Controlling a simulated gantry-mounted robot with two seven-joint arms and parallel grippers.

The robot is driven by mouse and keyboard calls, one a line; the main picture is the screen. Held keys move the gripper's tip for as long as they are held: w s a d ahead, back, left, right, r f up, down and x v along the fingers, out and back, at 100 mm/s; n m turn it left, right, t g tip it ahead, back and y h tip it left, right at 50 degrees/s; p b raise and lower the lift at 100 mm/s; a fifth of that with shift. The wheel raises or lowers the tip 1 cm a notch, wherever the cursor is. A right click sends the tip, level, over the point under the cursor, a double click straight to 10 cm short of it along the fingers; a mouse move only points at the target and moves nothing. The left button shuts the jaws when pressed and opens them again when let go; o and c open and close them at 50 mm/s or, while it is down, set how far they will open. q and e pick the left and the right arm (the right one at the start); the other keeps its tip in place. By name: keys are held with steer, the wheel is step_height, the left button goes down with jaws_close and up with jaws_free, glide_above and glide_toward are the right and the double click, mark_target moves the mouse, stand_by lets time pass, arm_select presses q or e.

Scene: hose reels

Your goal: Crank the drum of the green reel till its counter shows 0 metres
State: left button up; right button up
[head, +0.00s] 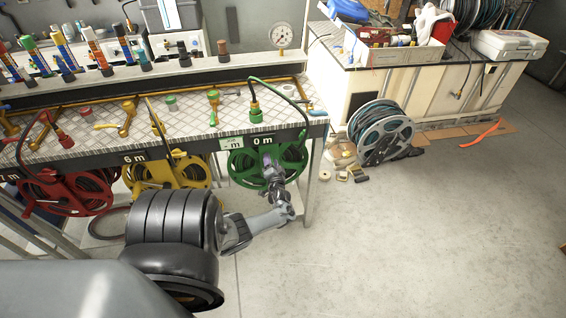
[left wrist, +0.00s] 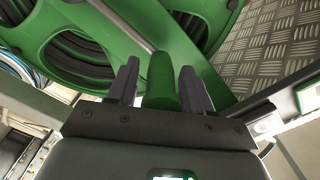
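The green reel (head: 240,160) hangs under the front edge of the bench, at its right end. The dark counter above it (head: 263,140) reads 0 m, and a pale plate (head: 231,144) left of it reads "- m". My left gripper (head: 271,166) is in front of the green drum. In the left wrist view, the green crank handle (left wrist: 162,80) stands between my two dark fingers (left wrist: 158,85), with a narrow gap showing on each side. The drum's spokes and dark hose (left wrist: 85,55) are behind it. My right gripper is in neither view.
A yellow reel (head: 150,172) with a 6 m counter and a red reel (head: 68,192) hang to the left. A bench leg (head: 314,180) stands right of the green reel. A grey hose reel (head: 380,132) and small parts are on the floor.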

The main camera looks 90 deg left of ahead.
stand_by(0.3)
arm_select(q)
steer(key=shift+d, duration=0.25)
steer(key=shift+w+d+p, duration=0.25)
steer(key=shift+d+p, duration=0.3)
steer(key=shift+d, duration=1.15)
steer(key=shift+w+d+p, duration=0.2)
steer(key=shift+d+p, duration=0.4)
steer(key=shift+d, duration=1.1)
steer(key=shift+w+d+p, duration=0.25)
steer(key=shift+d+p, duration=0.3)
steer(key=shift+d, duration=1.15)
